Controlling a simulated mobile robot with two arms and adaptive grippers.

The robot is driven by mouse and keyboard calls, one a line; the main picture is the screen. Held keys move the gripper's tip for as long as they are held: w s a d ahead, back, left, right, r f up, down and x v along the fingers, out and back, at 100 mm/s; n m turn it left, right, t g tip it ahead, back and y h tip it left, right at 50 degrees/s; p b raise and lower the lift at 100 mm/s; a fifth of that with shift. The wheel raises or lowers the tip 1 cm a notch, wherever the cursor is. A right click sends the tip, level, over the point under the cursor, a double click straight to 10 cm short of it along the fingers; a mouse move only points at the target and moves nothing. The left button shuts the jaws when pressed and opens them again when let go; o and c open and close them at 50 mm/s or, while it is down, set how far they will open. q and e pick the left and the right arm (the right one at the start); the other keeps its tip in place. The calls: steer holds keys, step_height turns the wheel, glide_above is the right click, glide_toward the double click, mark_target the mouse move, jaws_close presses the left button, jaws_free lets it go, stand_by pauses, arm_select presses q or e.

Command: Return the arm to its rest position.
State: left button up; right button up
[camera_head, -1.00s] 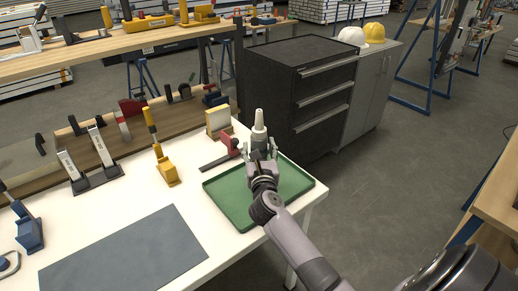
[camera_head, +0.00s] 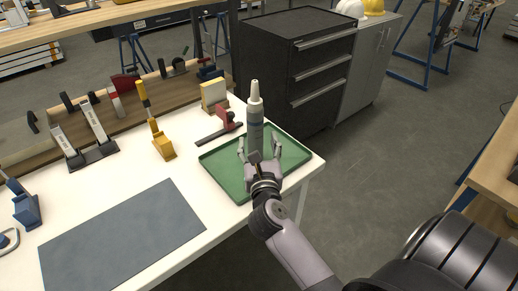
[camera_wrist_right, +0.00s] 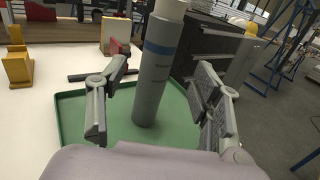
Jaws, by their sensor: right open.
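My right gripper (camera_head: 261,152) is open over the green tray (camera_head: 226,174) at the right end of the white table. Its fingers are spread to either side of a grey cartridge (camera_head: 255,127) with a white nozzle, which stands upright on the tray. In the right wrist view the open fingers (camera_wrist_right: 160,108) show in front of the cartridge (camera_wrist_right: 152,90), with a gap visible on both sides. The tray (camera_wrist_right: 185,130) shows beneath them. My left gripper is not in view.
A dark mat (camera_head: 122,237) lies on the white table (camera_head: 190,170). Clamps, including a red one (camera_head: 222,127) and a yellow one (camera_head: 160,140), stand behind. A black drawer cabinet (camera_head: 290,70) stands beyond the tray. Open floor lies to the right.

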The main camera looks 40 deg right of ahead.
steer(key=shift+s+a, duration=0.3)
steer(key=shift+s, duration=0.35)
